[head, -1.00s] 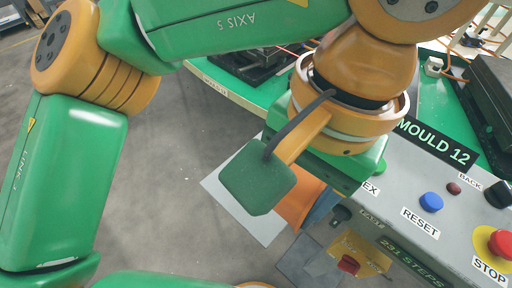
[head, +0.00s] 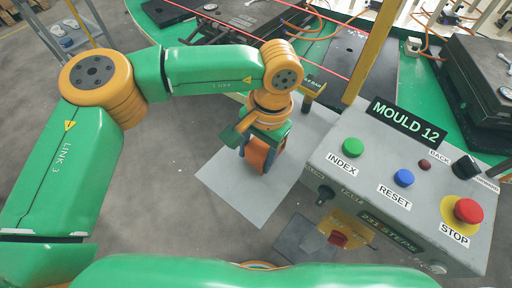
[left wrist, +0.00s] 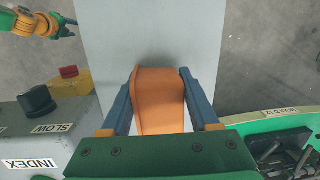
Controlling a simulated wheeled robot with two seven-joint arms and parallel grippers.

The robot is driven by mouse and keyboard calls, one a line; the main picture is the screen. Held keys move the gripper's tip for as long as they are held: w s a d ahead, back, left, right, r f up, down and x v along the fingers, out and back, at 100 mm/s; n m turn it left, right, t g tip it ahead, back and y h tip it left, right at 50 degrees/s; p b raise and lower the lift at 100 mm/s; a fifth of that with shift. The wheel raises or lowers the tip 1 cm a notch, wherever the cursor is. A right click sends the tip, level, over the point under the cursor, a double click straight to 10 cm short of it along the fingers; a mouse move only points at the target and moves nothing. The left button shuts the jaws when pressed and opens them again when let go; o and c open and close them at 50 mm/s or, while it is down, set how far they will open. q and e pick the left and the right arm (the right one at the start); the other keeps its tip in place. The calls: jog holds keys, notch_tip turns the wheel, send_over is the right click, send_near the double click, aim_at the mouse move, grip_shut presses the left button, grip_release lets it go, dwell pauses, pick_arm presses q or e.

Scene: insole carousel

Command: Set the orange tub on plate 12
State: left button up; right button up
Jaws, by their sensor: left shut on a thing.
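The orange tub (head: 259,156) is between the blue fingers of my left gripper (head: 264,150), over the light grey board (head: 240,203) in the head view. In the left wrist view the tub (left wrist: 160,92) fills the space between the fingers, and the left gripper (left wrist: 158,95) is shut on it. I cannot tell whether the tub touches the board. A "MOULD 12" sign (head: 410,121) tops the control panel. A dark plate (head: 357,62) lies on the green carousel behind it; its number is not readable. An arm end (left wrist: 50,22), apparently my right, shows small in the left wrist view.
The grey control panel (head: 400,190) with green, blue and red buttons stands right of the gripper. A yellow post (head: 376,50) rises behind the panel. Red lines cross above the green carousel (head: 320,97). Open floor (head: 160,200) lies left of the board.

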pick_arm(q)
jog(key=shift+f+b, duration=0.25)
jog(key=shift+b, duration=0.05)
jog(key=o, duration=1.4)
jog(key=shift+r, duration=0.1)
jog(key=shift+c, duration=0.2)
